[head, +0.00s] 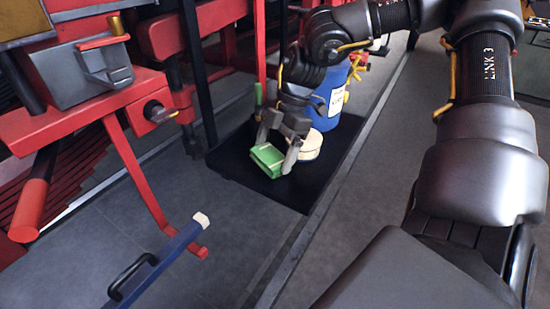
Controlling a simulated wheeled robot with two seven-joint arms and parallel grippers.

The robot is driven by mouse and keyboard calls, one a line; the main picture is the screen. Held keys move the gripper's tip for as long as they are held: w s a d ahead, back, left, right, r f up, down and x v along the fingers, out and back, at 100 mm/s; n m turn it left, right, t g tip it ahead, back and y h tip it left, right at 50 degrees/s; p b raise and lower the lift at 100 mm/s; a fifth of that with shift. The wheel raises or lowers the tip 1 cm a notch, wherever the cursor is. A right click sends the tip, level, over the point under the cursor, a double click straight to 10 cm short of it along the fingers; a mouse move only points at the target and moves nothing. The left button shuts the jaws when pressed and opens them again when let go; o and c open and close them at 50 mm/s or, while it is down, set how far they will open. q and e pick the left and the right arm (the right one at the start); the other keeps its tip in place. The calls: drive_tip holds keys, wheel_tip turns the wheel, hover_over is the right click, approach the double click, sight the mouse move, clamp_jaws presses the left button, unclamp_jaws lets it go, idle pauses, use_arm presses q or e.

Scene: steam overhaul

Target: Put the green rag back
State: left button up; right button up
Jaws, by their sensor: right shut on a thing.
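The green rag (267,157) is a small folded green block with a pale band. My right gripper (276,155) is shut on it, holding it over the left part of a black mat (232,158) on the floor. From this angle I cannot tell whether the rag touches the mat. My right arm comes in from the right and top of the head view. My left gripper is not in view.
A blue container (327,103) and a round cream-coloured tin (309,148) stand on the mat just right of the gripper. Red machinery (80,110) fills the left side. A blue bar (165,254) with a white tip juts up at lower left. Grey floor (235,225) in front is clear.

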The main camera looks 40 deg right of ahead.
sight(279, 151)
drive_tip(key=shift+w+d+f, duration=0.3)
drive_tip(key=shift+d+f, duration=0.2)
drive_tip(key=shift+f, duration=0.2)
wheel_tip(279, 151, down, 3)
drive_tip(key=shift+w+d+f, duration=0.1)
drive_tip(key=shift+w+f, duration=0.05)
drive_tip(key=o, duration=0.7)
